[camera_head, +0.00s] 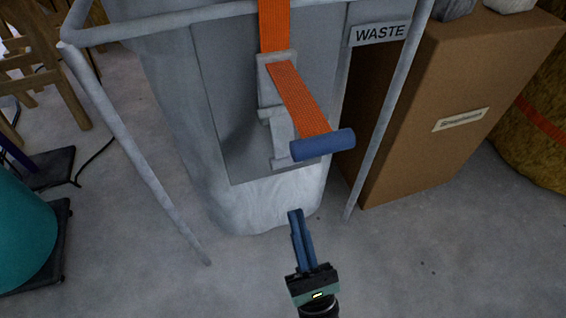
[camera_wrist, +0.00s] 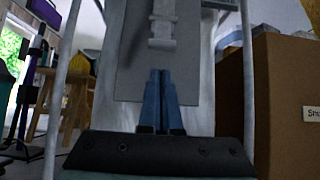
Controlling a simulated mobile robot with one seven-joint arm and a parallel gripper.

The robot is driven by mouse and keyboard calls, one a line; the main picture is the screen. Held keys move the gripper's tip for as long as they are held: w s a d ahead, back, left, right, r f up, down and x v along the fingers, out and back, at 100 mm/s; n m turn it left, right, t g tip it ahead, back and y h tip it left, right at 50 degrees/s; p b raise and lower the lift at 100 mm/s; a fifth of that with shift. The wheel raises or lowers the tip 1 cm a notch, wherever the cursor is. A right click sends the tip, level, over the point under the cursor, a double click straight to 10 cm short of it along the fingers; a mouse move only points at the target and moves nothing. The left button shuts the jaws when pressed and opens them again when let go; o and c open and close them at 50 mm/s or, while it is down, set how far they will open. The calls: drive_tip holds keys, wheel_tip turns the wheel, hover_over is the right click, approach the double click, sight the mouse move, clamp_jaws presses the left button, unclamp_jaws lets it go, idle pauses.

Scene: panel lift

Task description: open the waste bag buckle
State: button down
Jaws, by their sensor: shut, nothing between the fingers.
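The waste bag buckle (camera_head: 282,137) is a pale grey fitting on a grey panel (camera_head: 225,90). An orange strap (camera_head: 298,97) comes down to it from above. The strap's loose tail slants down right to a blue bar-shaped handle (camera_head: 323,144). The buckle also shows in the wrist view (camera_wrist: 162,30), at the top. My gripper (camera_head: 296,213) is shut and empty, below the handle and apart from it. In the wrist view its blue fingers (camera_wrist: 160,75) lie side by side, pointing at the panel below the buckle.
A pale bag (camera_head: 270,207) hangs behind the panel in a grey tube frame (camera_head: 135,150). A WASTE sign (camera_head: 380,32) is at its upper right. A brown box (camera_head: 440,100) stands close on the right. A teal container (camera_head: 22,235) is far left. The floor around my gripper is clear.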

sight(285, 165)
drive_tip(key=b+x, duration=0.2)
drive_tip(key=x, duration=0.8)
drive_tip(key=shift+b, duration=0.35)
drive_tip(key=shift+s, duration=0.1)
drive_tip(key=shift+s+r+g+p, duration=0.2)
drive_tip(key=shift+g+p, duration=0.1)
drive_tip(key=shift+p, duration=0.6)
drive_tip(key=shift+f+g+p, duration=0.1)
drive_tip(key=shift+g+p, duration=0.2)
drive_tip(key=shift+p, duration=0.05)
